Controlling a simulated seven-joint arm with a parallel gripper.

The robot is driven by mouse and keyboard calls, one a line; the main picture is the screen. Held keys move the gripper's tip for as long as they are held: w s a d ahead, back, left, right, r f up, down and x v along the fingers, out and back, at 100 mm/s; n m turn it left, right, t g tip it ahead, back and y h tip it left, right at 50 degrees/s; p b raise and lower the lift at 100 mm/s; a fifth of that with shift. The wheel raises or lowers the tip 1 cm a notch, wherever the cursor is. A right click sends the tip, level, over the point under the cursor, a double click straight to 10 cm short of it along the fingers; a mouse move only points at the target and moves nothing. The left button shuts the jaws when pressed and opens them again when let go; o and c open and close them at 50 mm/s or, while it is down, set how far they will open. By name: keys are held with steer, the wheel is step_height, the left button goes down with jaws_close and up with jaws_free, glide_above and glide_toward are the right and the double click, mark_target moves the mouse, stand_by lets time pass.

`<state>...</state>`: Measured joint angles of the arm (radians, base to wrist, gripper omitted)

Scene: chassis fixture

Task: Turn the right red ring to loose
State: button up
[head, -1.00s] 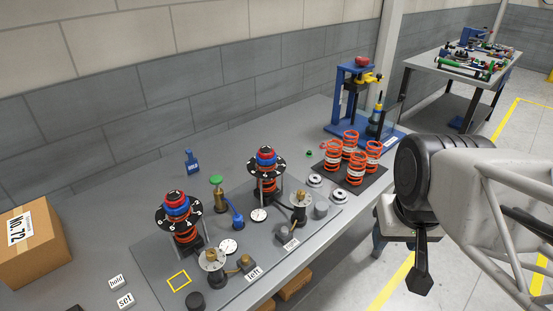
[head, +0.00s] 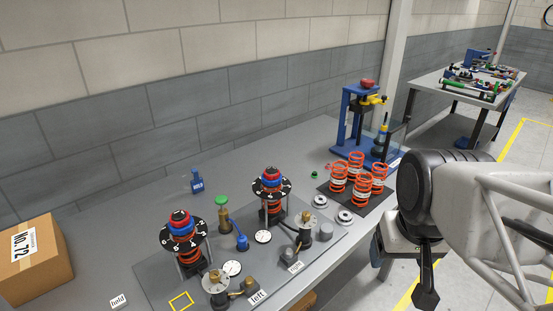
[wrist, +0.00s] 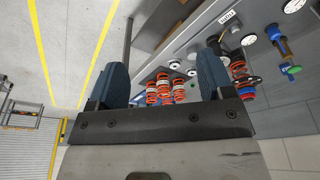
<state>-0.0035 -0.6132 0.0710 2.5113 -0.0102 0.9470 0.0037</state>
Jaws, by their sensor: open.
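The right assembly stands on the grey fixture plate (head: 330,237) behind the "right" label (head: 297,267). A black numbered disc (head: 287,190) sits above its orange spring, and the right red ring (head: 271,181) sits above that disc with blue parts around it. In the wrist view the same assembly appears sideways at the right, with a red ring (wrist: 243,80). The left assembly has a similar red ring (head: 180,218). My gripper (wrist: 162,75) is open and empty, its two blue fingers well apart. It is away from the assemblies and touches nothing.
Several orange springs (head: 364,188) stand on a dark mat between my arm and the right assembly. A blue press (head: 352,125) stands behind them. A green-topped cylinder (head: 222,213) and a blue piece (head: 241,238) stand between the assemblies. A cardboard box (head: 38,260) is at far left.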

steer(key=w+a+r+n, duration=0.3)
steer(key=w+a, duration=0.1)
steer(key=w, duration=0.6)
steer(key=n+g, duration=0.3)
steer(key=n, duration=0.3)
glide_above(272, 169)
steer(key=shift+s+d+f, duration=0.1)
steer(key=shift+s+f, duration=0.1)
steer(key=shift+f, duration=0.4)
steer(key=shift+w+a+f, duration=0.1)
steer(key=shift+w+a, duration=0.05)
steer(key=shift+a, duration=0.05)
steer(key=shift+f, duration=3.9)
steer(key=shift+c, duration=0.4)
